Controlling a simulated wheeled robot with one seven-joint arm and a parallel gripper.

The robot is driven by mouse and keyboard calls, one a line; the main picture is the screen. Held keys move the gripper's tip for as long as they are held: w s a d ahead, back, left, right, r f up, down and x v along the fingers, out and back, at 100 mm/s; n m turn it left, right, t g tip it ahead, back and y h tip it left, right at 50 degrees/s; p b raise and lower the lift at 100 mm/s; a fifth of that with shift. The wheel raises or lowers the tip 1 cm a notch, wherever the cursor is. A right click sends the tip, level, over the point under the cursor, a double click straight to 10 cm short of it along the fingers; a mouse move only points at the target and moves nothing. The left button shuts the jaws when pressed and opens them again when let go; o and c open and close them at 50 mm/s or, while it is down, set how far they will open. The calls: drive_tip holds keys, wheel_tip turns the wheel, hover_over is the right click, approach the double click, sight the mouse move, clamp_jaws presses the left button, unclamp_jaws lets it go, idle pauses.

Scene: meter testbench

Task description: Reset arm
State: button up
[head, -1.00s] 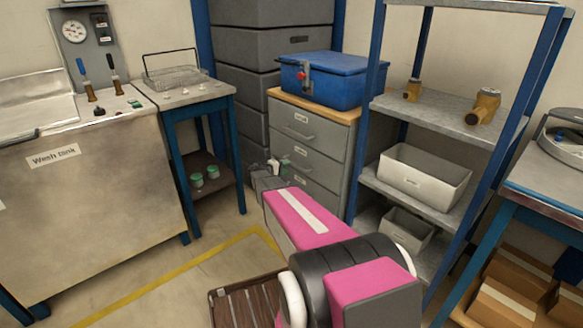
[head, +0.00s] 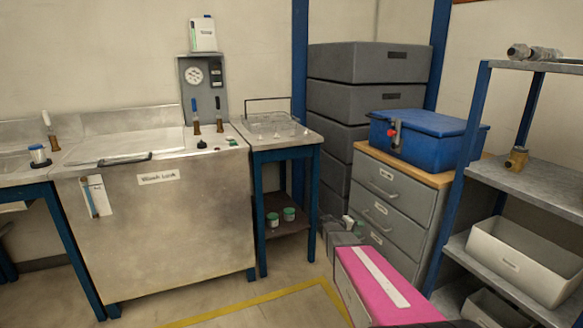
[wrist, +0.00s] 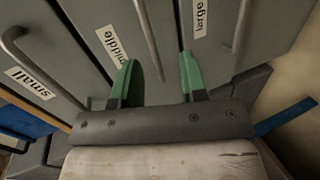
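My gripper (wrist: 158,65) shows in the wrist view with its two green fingers spread apart and nothing held between them. It faces the grey drawer cabinet, whose labels read small, middle and large. The middle drawer's handle (wrist: 149,40) appears between the fingers; I cannot tell how far away it is. In the head view my pink arm (head: 372,285) reaches from the bottom edge toward the drawer cabinet (head: 388,205). The gripper end is small there and its fingers are hard to make out. The drawers look shut.
A blue box (head: 420,138) sits on the cabinet. A metal shelf rack (head: 535,188) with a white bin (head: 520,262) stands close on the right. The wash tank (head: 165,225) and a small blue-legged table (head: 285,150) are left. Floor in front is clear.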

drive_tip(key=s+a+m+g+y, duration=0.1)
drive_tip(key=s+a+y, duration=0.5)
drive_tip(key=s, duration=0.8)
drive_tip(key=s+a+r+m+g+y, duration=0.1)
drive_tip(key=s+a+m+g+y, duration=0.1)
drive_tip(key=s+a+y, duration=0.5)
drive_tip(key=s+a+g, duration=0.1)
drive_tip(key=s+a, duration=0.3)
drive_tip(key=s, duration=0.3)
drive_tip(key=shift+a+r+y, duration=0.2)
drive_tip(key=shift+r+y, duration=0.1)
drive_tip(key=shift+s+d, duration=0.1)
